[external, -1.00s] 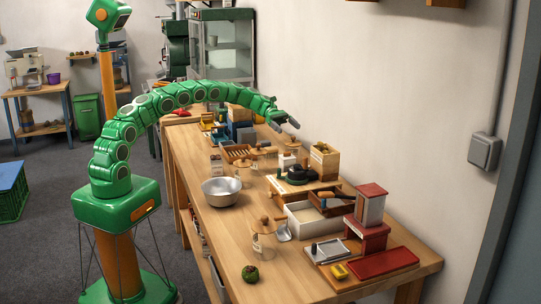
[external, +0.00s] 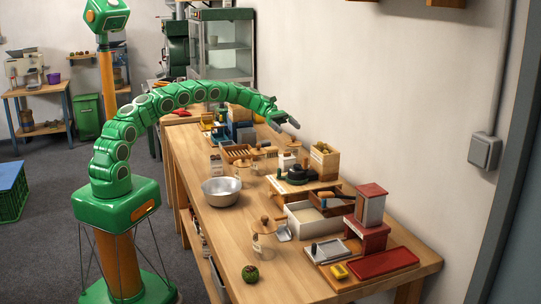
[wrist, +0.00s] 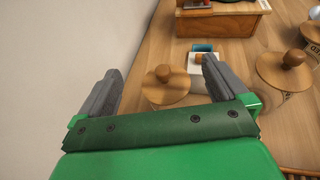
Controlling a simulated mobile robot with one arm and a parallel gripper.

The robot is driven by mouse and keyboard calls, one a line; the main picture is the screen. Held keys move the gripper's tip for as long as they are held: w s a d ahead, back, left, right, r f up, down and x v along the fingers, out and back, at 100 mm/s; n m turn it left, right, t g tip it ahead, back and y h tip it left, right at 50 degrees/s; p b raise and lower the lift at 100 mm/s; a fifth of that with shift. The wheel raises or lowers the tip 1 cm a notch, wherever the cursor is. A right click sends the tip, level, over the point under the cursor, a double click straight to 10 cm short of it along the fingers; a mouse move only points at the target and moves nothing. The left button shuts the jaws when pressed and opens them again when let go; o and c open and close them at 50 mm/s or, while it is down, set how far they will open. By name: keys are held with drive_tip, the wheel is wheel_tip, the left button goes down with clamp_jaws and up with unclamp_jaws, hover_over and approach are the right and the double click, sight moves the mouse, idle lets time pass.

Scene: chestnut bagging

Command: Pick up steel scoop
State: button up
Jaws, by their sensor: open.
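A small shiny metal piece that looks like the steel scoop (external: 283,233) lies on the wooden table, beside a glass jar with a wooden lid (external: 264,227) and a white tray. Its handle is hard to make out. My gripper (external: 289,123) is in the air above the back part of the table, well behind the scoop and apart from it. In the wrist view my gripper (wrist: 162,68) is open, with nothing between its fingers. I cannot make out the scoop in that view.
A steel bowl (external: 221,191) stands left of the jar. A white tray (external: 309,219), a red-topped device (external: 369,213) and a red board (external: 384,262) crowd the right. Below my gripper are lidded jars (wrist: 165,83). The table's front left is mostly clear, except for a green-brown ball (external: 250,273).

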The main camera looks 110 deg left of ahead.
drive_tip(key=shift+c, duration=0.2)
drive_tip(key=c, duration=0.7)
